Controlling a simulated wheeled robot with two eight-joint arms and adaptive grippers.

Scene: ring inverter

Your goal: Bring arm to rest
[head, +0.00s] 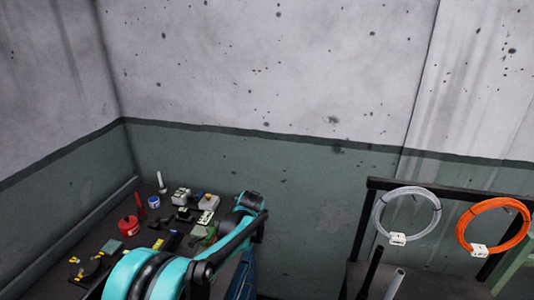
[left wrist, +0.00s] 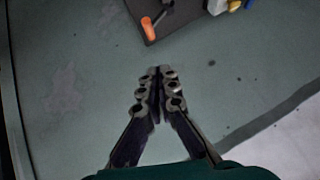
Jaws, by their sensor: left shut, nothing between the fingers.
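My left arm (head: 190,262), teal and black, comes in from the bottom of the head view and reaches up over the right side of a dark bench. Its gripper is not clearly seen there. In the left wrist view, my left gripper (left wrist: 157,75) is shut, its fingertips together with nothing between them. Green wall fills most of the background behind it. My right gripper is in neither view.
The dark bench (head: 122,258) holds a red container (head: 129,226), a blue and white can (head: 154,202) and several small parts. At right, a black rack (head: 400,186) carries a grey coil (head: 379,217) and an orange coil (head: 463,229). The green-grey wall (head: 300,180) stands behind.

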